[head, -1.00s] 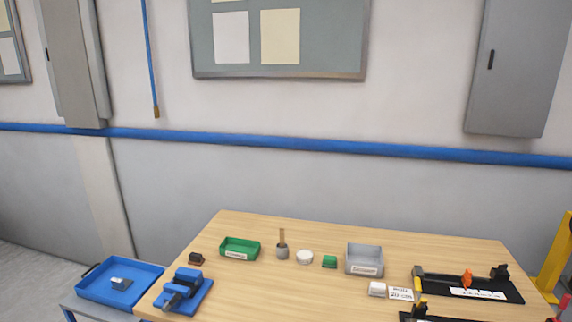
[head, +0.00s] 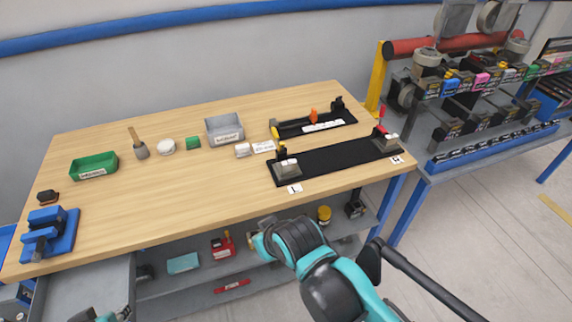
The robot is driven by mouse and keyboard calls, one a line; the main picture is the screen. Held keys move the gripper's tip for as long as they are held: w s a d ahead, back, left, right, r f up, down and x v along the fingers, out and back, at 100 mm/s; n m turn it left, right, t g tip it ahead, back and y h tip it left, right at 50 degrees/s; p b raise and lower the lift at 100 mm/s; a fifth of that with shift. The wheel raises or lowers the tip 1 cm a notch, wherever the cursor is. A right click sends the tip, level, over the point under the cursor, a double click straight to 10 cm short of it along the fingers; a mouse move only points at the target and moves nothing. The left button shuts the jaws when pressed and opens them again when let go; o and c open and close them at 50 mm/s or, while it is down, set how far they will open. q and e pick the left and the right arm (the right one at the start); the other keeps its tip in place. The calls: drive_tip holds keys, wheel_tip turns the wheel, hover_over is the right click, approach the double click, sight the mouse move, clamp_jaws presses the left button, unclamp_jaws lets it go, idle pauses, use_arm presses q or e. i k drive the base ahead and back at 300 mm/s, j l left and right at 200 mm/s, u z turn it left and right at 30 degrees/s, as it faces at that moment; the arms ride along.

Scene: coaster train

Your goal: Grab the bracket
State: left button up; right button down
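No part is labelled as a bracket in a way I can read. Small grey parts sit on the black fixture board (head: 335,162) at the right front of the table: a left grey part (head: 286,168) by an "L" tag and a right grey part (head: 391,139) by another tag. My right arm comes up from the bottom, with its far end near the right gripper (head: 252,240) below the table's front edge, apart from the board. Its fingers are too unclear to read. Only a small teal bit shows at the bottom left; no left gripper is discernible.
The wooden table (head: 190,220) has a clear middle. A green bin (head: 93,166), a grey bin (head: 224,130), a blue vise (head: 48,233) and a second black fixture (head: 315,124) stand on it. A shelf (head: 190,285) lies below. A loaded rack (head: 470,95) stands at right.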

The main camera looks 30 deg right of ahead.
sight(288, 167)
drive_tip(key=i+j, duration=0.15)
drive_tip(key=i, duration=0.25)
drive_tip(key=z, duration=0.45)
drive_tip(key=i+j+z, duration=0.1)
drive_tip(key=z, duration=0.75)
drive_tip(key=j+z, duration=0.1)
drive_tip(key=z, duration=0.35)
drive_tip(key=i+j+z, duration=0.1)
drive_tip(key=z, duration=0.35)
